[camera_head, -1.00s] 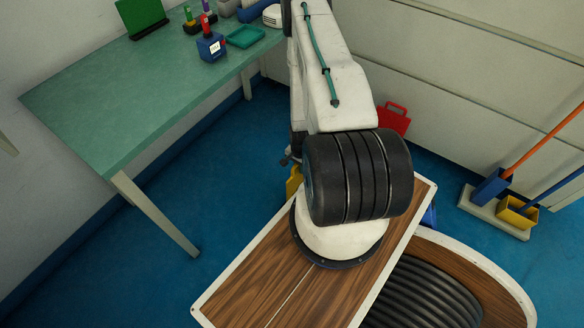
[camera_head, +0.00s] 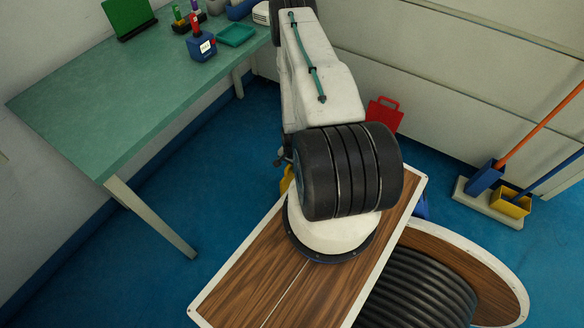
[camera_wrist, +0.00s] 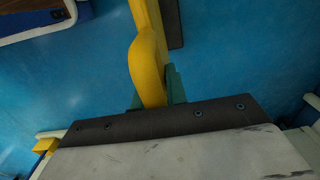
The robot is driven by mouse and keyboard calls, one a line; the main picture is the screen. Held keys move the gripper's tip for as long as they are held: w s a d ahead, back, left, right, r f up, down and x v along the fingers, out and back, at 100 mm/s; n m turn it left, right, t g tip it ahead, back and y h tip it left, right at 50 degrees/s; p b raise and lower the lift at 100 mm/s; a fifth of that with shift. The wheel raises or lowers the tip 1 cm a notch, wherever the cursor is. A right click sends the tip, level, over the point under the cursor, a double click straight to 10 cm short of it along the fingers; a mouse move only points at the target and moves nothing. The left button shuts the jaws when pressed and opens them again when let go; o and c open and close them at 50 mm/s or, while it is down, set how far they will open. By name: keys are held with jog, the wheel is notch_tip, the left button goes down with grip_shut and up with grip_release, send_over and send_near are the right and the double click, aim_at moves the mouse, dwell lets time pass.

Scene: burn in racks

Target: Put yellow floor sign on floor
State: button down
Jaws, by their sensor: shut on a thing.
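My gripper (camera_wrist: 155,88) is shut on the curved yellow handle of the yellow floor sign (camera_wrist: 148,62), with its teal fingers on either side. The sign runs up and out of the top of the wrist view, over the blue floor (camera_wrist: 235,60). In the head view a small piece of yellow, likely the sign (camera_head: 286,180), shows at the left edge of my arm. My arm hides the rest of the sign and my gripper there. I cannot tell whether the sign touches the floor.
A green table (camera_head: 100,100) with small items stands at the left. A red object with a handle (camera_head: 384,115) is near the wall behind my arm. A stand with a blue and a yellow holder (camera_head: 508,204) is at the right. Blue floor is clear beneath the table.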

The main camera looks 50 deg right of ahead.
jog(key=c, duration=1.4)
grip_release()
